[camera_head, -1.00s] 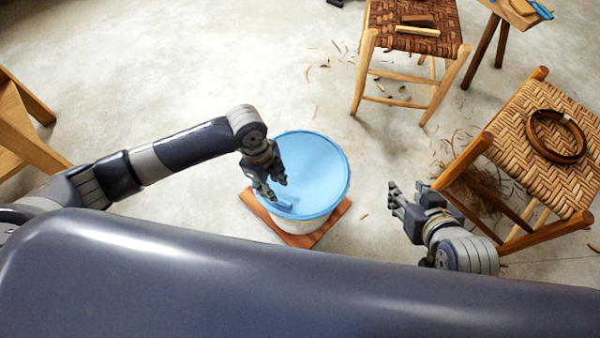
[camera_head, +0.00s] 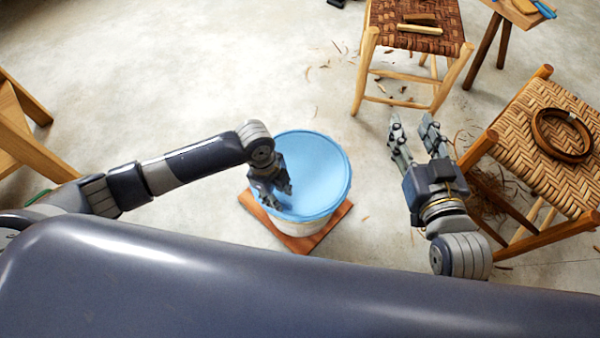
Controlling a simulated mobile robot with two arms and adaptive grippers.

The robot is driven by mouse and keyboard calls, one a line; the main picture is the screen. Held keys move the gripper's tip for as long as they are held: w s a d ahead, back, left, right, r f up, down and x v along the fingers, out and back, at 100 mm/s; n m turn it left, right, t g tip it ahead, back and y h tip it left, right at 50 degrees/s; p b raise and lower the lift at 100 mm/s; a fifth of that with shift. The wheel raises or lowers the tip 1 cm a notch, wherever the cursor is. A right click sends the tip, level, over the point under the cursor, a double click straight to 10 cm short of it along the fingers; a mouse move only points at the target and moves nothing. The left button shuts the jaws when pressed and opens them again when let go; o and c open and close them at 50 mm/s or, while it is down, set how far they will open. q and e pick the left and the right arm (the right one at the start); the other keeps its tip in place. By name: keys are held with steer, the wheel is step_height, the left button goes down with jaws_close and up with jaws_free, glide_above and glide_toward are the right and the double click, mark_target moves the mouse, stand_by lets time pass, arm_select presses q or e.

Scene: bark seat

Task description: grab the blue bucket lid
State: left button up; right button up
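The blue bucket lid (camera_head: 322,165) sits flat on a white bucket (camera_head: 302,227), which stands on a brown board. My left gripper (camera_head: 282,198) is over the near left part of the lid, pointing down. Its fingers look apart. It covers the spot where the lid's small blue handle was visible, so I cannot see whether the handle lies between the fingers. My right gripper (camera_head: 412,122) is open and empty, right of the bucket and clear of it, with its fingers pointing away from me.
A woven chair with a dark ring (camera_head: 562,135) on its seat stands close to the right of my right gripper. A woven stool (camera_head: 415,25) stands behind. Wood shavings lie on the floor. Wooden furniture (camera_head: 25,125) is at the left. Floor left of the bucket is clear.

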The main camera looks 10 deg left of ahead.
arm_select(q)
step_height(320, 180, down, 2)
steer(key=shift+s+d+f+b, duration=0.1)
steer(key=shift+d+b, duration=0.05)
steer(key=shift+b, duration=0.2)
arm_select(e)
steer(key=r+t, duration=0.1)
steer(key=r, duration=0.2)
steer(key=a+r+t+y, duration=0.1)
steer(key=shift+w+r+t, duration=0.3)
steer(key=shift+r, duration=0.05)
arm_select(q)
steer(key=shift+c, duration=0.3)
arm_select(e)
steer(key=shift+d, duration=0.1)
arm_select(q)
jaws_close()
